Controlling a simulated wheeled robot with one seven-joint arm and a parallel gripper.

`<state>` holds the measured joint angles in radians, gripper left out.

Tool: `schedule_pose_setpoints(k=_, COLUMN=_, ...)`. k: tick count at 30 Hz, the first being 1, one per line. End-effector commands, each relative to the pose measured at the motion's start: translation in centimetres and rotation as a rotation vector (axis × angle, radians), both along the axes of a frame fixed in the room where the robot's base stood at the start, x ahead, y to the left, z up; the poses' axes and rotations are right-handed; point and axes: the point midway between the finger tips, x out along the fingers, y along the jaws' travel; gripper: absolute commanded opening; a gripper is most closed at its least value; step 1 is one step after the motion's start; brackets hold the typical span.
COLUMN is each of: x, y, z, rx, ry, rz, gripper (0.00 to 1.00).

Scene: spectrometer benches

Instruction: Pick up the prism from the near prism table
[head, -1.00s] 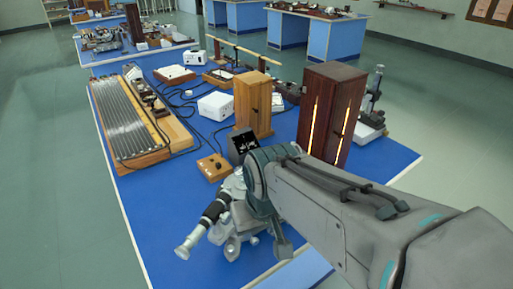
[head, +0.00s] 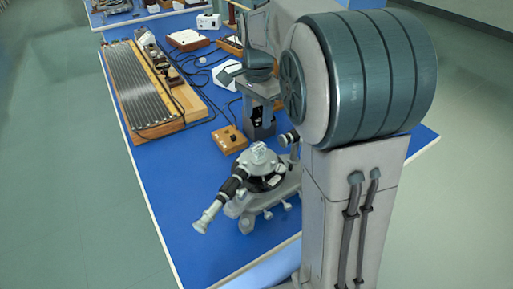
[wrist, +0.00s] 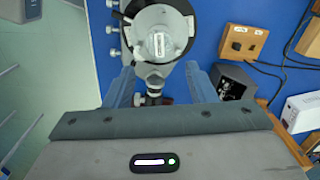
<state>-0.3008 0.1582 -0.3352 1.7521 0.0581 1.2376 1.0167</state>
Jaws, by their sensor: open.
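The prism (head: 258,154) is a small pale block on top of the near spectrometer (head: 238,205), a grey instrument with a black and silver telescope tube, on the blue bench. In the wrist view the prism (wrist: 159,45) sits on the round grey prism table (wrist: 159,18), ahead of the fingers. My gripper (wrist: 161,80) is open, its two blue-grey fingers spread wide with nothing between them.
A wooden box with knobs (head: 229,139) lies behind the spectrometer and also shows in the wrist view (wrist: 239,43). A dark box (wrist: 232,81) stands beside it. A long ribbed silver board (head: 150,85) lies at the left. My arm hides the bench's right side.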

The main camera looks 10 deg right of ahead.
Motion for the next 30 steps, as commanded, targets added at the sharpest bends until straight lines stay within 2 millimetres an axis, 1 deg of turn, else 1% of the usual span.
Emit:
schedule_pose_setpoints(k=2, x=0.3, y=0.1, z=-0.5, rx=-0.003, ry=0.006, rz=-0.016, gripper=0.51)
schedule_pose_setpoints(k=4, x=0.4, y=0.1, z=-1.4, rx=-0.004, ry=0.007, rz=-0.020, gripper=0.51)
schedule_pose_setpoints(k=12, x=0.3, y=0.1, z=-6.7, rx=-0.004, ry=0.008, rz=-0.018, gripper=0.51)
schedule_pose_setpoints(k=15, x=0.3, y=0.1, z=-7.9, rx=-0.004, ry=0.005, rz=-0.016, gripper=0.51)
schedule_pose_setpoints(k=20, x=0.3, y=0.1, z=-8.8, rx=-0.003, ry=0.005, rz=-0.017, gripper=0.51)
schedule_pose_setpoints(k=22, x=0.2, y=-0.1, z=-9.5, rx=-0.003, ry=0.006, rz=-0.018, gripper=0.51)
schedule_pose_setpoints(k=27, x=0.1, y=-0.4, z=-12.2, rx=-0.004, ry=0.007, rz=-0.018, gripper=0.51)
schedule_pose_setpoints(k=30, x=0.1, y=-0.4, z=-13.3, rx=-0.003, ry=0.005, rz=-0.017, gripper=0.51)
